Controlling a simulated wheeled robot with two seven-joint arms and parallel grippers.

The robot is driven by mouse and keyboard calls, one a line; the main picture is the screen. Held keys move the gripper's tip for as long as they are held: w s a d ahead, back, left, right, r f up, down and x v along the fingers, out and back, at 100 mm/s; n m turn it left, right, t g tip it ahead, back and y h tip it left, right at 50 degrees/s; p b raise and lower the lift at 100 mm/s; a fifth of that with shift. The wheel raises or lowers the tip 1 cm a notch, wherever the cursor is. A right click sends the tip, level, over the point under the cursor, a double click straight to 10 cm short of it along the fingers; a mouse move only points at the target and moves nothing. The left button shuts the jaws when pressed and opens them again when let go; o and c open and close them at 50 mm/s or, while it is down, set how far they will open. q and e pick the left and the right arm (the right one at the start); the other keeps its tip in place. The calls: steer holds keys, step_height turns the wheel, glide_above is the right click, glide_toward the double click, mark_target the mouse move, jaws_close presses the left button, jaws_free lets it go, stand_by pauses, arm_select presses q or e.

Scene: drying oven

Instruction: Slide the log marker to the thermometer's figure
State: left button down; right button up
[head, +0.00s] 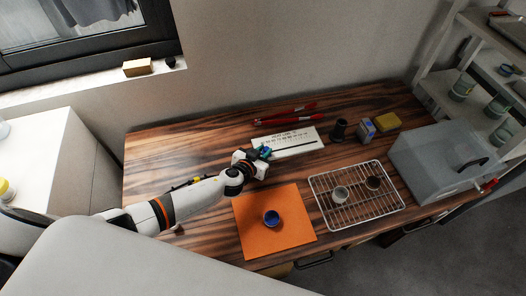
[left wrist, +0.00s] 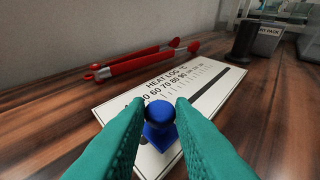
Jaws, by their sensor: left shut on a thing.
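The white heat log board (head: 300,142) lies on the wooden bench near the back. In the left wrist view the board (left wrist: 205,84) carries a row of figures, tick marks and a dark slot. The blue log marker (left wrist: 160,125) is at the near, low-figure end of the slot and hides some of the scale. My left gripper (head: 264,153) is at the board's left end. Its green fingers (left wrist: 160,108) are shut on the marker's knob, one on each side. I cannot make out the thermometer or its reading. My right gripper is not in view.
Red tongs (head: 290,113) lie behind the board. A dark cylinder (head: 339,130), a small pack (head: 366,130) and a yellow sponge (head: 387,122) stand to the right.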

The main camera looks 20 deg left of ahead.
mark_target(311, 147)
arm_select(q)
steer(key=w+d+b, duration=0.2)
steer(key=w+d, duration=0.1)
steer(key=d, duration=0.1)
steer(key=w+d+b, duration=0.2)
steer(key=w+d, duration=0.1)
steer(key=d, duration=0.2)
steer(key=w+d+b, duration=0.3)
steer(key=d, duration=0.1)
steer(key=shift+w+d+f, duration=0.1)
steer(key=shift+w+d, duration=0.05)
steer(key=shift+d, duration=0.25)
steer(key=shift+w+d, duration=0.15)
steer(key=shift+d, duration=0.1)
steer(key=shift+r, duration=0.25)
steer(key=c, duration=1.5)
jaws_free()
steer(key=shift+d, duration=0.1)
steer(key=shift+o, duration=1)
steer(key=shift+w+d+f, duration=0.1)
steer(key=shift+w, duration=0.05)
